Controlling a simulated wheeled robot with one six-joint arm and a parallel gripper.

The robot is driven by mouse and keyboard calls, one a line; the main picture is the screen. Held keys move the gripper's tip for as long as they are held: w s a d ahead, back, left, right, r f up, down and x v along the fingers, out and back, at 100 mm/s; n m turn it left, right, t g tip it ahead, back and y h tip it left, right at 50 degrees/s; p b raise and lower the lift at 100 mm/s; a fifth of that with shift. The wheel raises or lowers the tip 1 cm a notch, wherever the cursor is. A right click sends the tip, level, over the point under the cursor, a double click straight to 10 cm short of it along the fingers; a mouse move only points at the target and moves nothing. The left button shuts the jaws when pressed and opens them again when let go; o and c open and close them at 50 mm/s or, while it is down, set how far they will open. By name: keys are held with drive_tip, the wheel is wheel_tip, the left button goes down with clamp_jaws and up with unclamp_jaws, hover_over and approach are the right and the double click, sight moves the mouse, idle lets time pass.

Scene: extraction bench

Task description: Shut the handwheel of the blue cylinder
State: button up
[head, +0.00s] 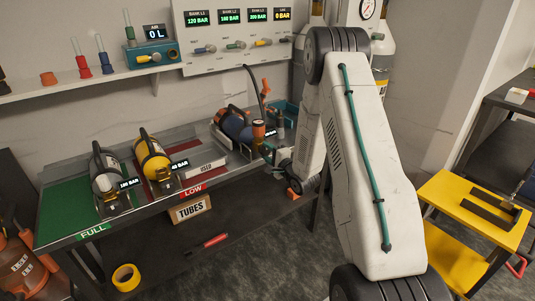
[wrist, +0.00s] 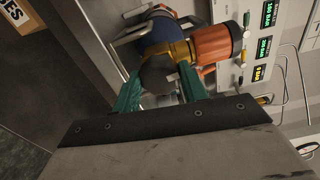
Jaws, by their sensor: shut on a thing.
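The blue cylinder (head: 233,124) lies in a cradle at the right end of the bench in the head view. In the wrist view its blue body (wrist: 160,32) shows behind a brass valve (wrist: 181,52). The dark round handwheel (wrist: 157,71) is at the near end of the valve. My gripper (wrist: 160,82) has its green fingers on either side of the handwheel and is shut on it. An orange fitting (wrist: 212,45) sits at the side of the valve. How far the handwheel is turned cannot be told.
A grey cylinder (head: 103,165) and a yellow cylinder (head: 153,155) lie further left on the bench. A gauge panel (head: 235,30) is behind it. A yellow table (head: 450,200) stands at the right. A TUBES box (head: 190,210) is on the lower shelf.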

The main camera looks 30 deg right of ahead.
drive_tip(key=shift+f+m, duration=0.1)
drive_tip(key=shift+m, duration=0.4)
drive_tip(key=o, duration=1)
drive_tip(key=s, duration=0.7)
drive_tip(key=shift+s, duration=0.4)
drive_tip(key=shift+d, duration=0.1)
